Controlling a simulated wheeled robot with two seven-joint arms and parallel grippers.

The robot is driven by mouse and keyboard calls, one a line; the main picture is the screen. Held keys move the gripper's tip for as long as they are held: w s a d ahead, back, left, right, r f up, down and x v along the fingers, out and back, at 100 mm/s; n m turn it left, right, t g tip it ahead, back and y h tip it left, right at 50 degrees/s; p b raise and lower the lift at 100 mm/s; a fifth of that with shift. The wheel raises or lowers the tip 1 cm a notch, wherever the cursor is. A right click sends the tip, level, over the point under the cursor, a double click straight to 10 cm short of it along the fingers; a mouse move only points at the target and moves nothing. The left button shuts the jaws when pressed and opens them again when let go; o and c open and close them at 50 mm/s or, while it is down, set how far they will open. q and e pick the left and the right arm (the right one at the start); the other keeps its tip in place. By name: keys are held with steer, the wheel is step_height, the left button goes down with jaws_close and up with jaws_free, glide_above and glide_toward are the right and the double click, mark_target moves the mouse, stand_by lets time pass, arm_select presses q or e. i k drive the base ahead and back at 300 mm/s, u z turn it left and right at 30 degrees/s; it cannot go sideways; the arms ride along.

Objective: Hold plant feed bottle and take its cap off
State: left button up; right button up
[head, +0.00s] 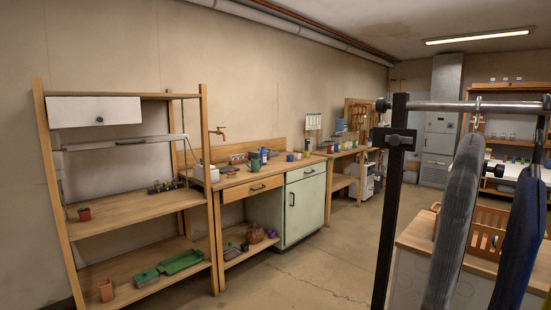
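Neither of my grippers shows in the head view. On the wooden counter (238,178) at mid-left stand small containers, far from me. One is a blue upright item (264,156) that may be a bottle. A green item (255,164) stands beside it. They are too small to tell which, if any, is the plant feed bottle, and no cap can be made out.
A wooden shelf unit (207,200) with pots and green trays stands at left. A brass tap (217,132) is on the wall. A dark rack post (391,200) with hanging garments (455,220) blocks the near right. The middle floor (325,265) is clear.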

mark_target(263, 153)
steer(key=u, duration=0.95)
steer(key=i, duration=2.9)
steer(key=z, duration=2.05)
steer(key=i, duration=3.3)
steer(key=u, duration=1.15)
